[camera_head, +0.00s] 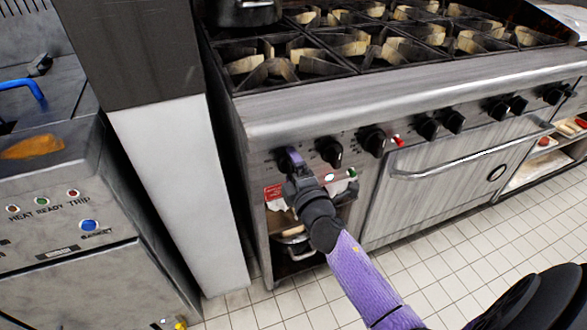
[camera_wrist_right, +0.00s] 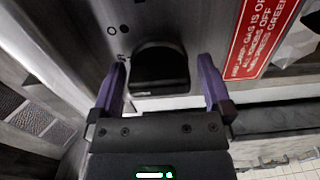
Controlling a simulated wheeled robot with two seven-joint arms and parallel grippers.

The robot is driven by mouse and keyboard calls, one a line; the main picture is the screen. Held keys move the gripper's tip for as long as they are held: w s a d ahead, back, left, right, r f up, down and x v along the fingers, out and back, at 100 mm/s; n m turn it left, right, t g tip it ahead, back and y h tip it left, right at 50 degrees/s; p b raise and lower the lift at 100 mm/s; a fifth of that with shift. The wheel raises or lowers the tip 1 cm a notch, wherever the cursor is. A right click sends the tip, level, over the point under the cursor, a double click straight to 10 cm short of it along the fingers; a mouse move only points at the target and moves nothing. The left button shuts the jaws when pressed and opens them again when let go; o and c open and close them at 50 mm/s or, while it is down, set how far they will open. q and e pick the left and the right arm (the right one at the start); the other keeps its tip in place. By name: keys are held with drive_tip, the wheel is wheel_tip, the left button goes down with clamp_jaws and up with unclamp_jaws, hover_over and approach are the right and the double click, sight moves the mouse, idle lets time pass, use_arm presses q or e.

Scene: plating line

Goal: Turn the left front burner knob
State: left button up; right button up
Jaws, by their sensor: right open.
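The left front burner knob is the black knob at the left end of the stove's front panel. In the right wrist view the knob (camera_wrist_right: 159,72) sits between my two purple fingers, with a visible gap on each side. In the head view my right gripper (camera_head: 291,160) is at this knob and hides most of it. My right gripper is open around the knob, not closed on it. My left gripper is not in view.
More black knobs (camera_head: 330,151) run to the right along the panel. A red warning label (camera_wrist_right: 262,38) is beside the knob. A pot (camera_head: 243,12) stands on the grates. A white pillar (camera_head: 170,190) and a fryer (camera_head: 70,225) are at left.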

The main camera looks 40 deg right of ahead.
drive_tip(key=p+v, duration=0.1)
drive_tip(key=v, duration=0.9)
drive_tip(key=shift+w, duration=0.1)
